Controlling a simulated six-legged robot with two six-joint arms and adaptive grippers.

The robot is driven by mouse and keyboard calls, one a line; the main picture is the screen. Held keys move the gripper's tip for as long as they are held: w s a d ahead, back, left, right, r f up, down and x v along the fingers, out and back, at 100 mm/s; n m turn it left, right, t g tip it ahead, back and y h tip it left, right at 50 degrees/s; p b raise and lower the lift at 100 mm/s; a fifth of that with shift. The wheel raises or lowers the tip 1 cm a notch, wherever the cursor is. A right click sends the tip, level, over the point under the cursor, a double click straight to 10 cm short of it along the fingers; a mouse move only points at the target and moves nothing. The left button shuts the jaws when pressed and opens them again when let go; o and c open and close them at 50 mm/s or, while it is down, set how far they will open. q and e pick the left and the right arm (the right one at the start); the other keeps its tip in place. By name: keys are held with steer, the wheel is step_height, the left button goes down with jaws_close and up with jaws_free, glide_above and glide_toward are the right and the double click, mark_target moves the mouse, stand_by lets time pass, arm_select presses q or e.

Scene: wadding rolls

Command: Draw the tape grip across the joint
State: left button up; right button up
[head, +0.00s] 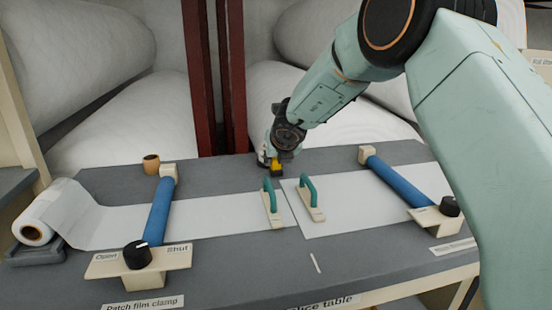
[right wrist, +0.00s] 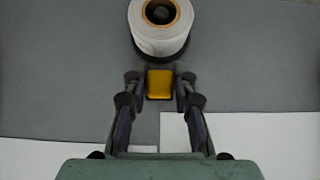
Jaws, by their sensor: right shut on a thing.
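My right gripper (head: 276,163) is at the far edge of the films, shut on the yellow tape grip (head: 277,171). In the right wrist view the yellow grip (right wrist: 160,84) sits between the two fingers (right wrist: 160,98). A white tape roll (right wrist: 160,40) with a tan core stands just beyond it. The left white film (head: 225,218) and right white film (head: 350,207) meet at the joint, between two cream bars with teal handles, the left bar (head: 272,214) and right bar (head: 316,210). The grip is near the joint's far end. My left gripper is not in view.
A blue roller clamp (head: 159,213) with a black knob (head: 137,254) crosses the left film; another blue roller (head: 398,182) crosses the right one. A film roll (head: 40,222) lies at the left. A small brown cup (head: 151,164) stands behind. The grey table's (head: 240,270) front strip is mostly clear.

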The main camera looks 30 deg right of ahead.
jaws_close()
stand_by(0.4)
